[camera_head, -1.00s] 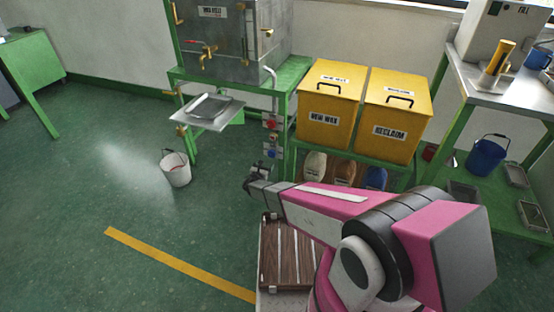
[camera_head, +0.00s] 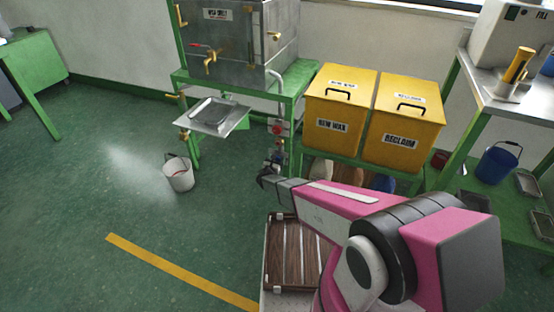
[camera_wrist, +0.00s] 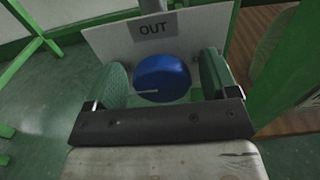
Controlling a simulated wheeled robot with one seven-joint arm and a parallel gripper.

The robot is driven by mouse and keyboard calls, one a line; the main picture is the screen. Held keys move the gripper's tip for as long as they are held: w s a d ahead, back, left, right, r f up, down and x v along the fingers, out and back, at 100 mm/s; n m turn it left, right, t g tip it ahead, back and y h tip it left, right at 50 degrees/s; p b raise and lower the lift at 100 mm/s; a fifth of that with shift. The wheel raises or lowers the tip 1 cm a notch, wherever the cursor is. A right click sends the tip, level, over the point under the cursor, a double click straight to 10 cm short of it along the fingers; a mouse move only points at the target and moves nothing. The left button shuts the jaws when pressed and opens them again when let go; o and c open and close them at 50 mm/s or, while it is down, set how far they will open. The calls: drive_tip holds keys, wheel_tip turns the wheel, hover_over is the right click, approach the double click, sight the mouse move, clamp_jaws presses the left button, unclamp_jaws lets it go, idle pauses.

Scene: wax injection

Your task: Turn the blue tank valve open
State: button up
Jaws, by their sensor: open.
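The blue tank valve is a round blue knob (camera_wrist: 163,78) with a pale line on its left part. It sits below a grey plate (camera_wrist: 205,35) labelled OUT (camera_wrist: 153,29) in the wrist view. My gripper (camera_wrist: 162,92) is open, with one green-padded finger on the left of the knob and one on the right. Gaps show on both sides, and I cannot tell how deep the knob lies between the fingers. In the head view my gripper (camera_head: 268,178) is at the foot of the valve pipe, where the blue knob is mostly hidden.
A red valve (camera_head: 277,128) is above on the same pipe. The metal tank (camera_head: 235,40) stands on a green table (camera_head: 300,80). Yellow NEW WAX (camera_head: 338,110) and RECLAIM (camera_head: 402,125) boxes stand to the right. A white bucket (camera_head: 179,177) is on the floor to the left.

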drive_tip(key=c, duration=0.9)
drive_tip(key=shift+c, duration=0.2)
